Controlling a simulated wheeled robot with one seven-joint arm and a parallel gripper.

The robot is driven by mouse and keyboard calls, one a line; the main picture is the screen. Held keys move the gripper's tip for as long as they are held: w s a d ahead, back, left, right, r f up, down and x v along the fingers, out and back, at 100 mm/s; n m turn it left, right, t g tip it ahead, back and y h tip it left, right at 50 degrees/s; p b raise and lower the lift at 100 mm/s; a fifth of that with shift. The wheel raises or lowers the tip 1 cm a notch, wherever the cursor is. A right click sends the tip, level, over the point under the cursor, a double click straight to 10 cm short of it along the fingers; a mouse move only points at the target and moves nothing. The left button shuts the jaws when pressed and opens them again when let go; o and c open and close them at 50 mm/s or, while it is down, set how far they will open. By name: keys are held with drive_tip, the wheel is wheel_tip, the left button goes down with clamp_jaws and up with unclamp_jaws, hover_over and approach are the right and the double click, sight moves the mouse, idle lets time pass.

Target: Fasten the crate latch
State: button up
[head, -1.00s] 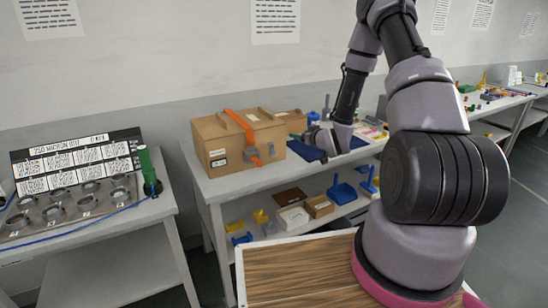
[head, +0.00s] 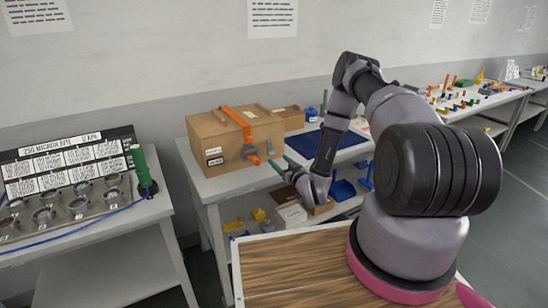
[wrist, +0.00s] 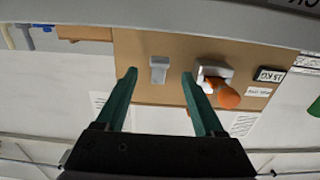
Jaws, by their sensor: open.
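The tan crate (head: 215,140) stands closed on the workbench, an orange strap (head: 238,120) running over its lid and down the front. On its front face are a grey latch (head: 250,153) with an orange end and a smaller grey fitting to its right. The wrist view, seen upside down, shows the crate face (wrist: 205,47), the grey latch bracket with an orange rounded end (wrist: 228,97), and the separate grey fitting (wrist: 159,68). My gripper (head: 280,161) is open and empty, in front of the crate's right side. Its green fingers (wrist: 158,75) appear either side of the grey fitting, apparently short of it.
A blue mat (head: 300,144) lies right of the crate, with a smaller brown box (head: 290,117) behind. The shelf below holds small boxes (head: 291,214) and blue and yellow items. A left-hand bench carries a rack of metal cups (head: 60,205) and a green cylinder (head: 140,165).

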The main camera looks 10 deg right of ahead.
sight(272, 154)
drive_tip(key=x, duration=0.5)
